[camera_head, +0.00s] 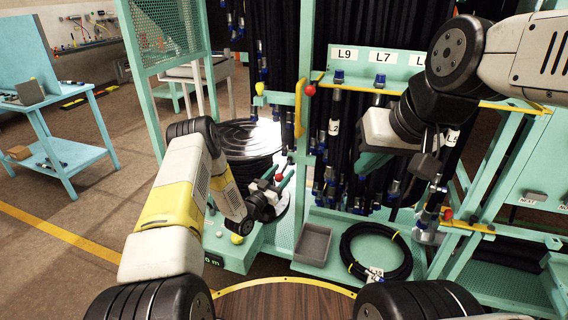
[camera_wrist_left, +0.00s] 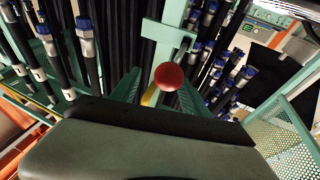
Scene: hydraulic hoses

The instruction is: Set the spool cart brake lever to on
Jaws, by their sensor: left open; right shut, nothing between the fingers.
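The spool cart (camera_head: 218,250) stands left of the hose rack, with a dark hose spool (camera_head: 250,138) on it. A small red knob (camera_head: 278,178) shows between the spread green fingers of my left gripper (camera_head: 276,179). My left gripper is open, and I cannot tell if it touches the knob. In the left wrist view a red ball (camera_wrist_left: 168,76) appears between the fingertips (camera_wrist_left: 160,88), with yellow below it. The lever's shaft and its position are mostly hidden. My right gripper (camera_head: 370,165) is shut and empty in front of the rack.
The hose rack has another red knob (camera_head: 310,90) and a yellow handle (camera_head: 299,110) on its post. A grey bin (camera_head: 314,243) and a coiled hose (camera_head: 376,252) lie on the rack's lower shelf. A teal table (camera_head: 55,135) stands far left, with open floor between.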

